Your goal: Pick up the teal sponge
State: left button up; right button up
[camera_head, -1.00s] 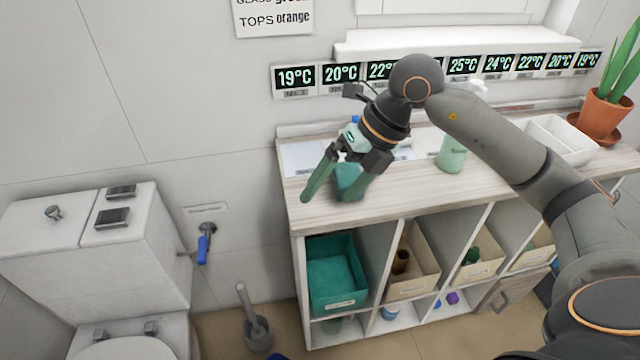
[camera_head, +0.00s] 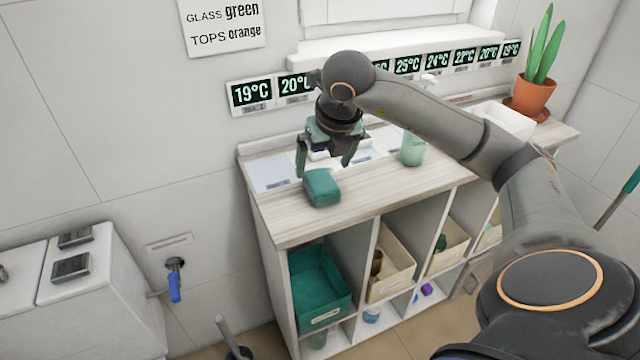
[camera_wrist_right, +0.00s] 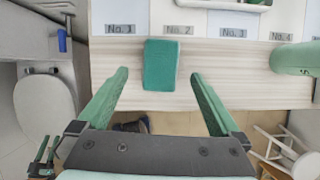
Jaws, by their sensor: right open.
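The teal sponge (camera_head: 321,188) is a rounded block lying on the wooden top of the shelf unit, near its left end. My right gripper (camera_head: 324,170) is open and empty, its green fingers behind and above the sponge in the head view.
A green bottle (camera_head: 412,149) stands right of the sponge. Labelled white cards (camera_head: 272,172) lie along the back of the top. A white tray (camera_head: 505,120) and potted plant (camera_head: 533,95) are at the far right. A teal bin (camera_head: 318,290) sits in the shelf below.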

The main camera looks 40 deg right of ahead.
aim_at(321, 179)
jog(key=x, duration=0.6)
jog(key=shift+d+f, duration=0.1)
jog(key=shift+f, duration=0.2)
jog(key=c, duration=1.3)
jog(key=shift+c, duration=0.2)
jog(key=shift+r, duration=0.1)
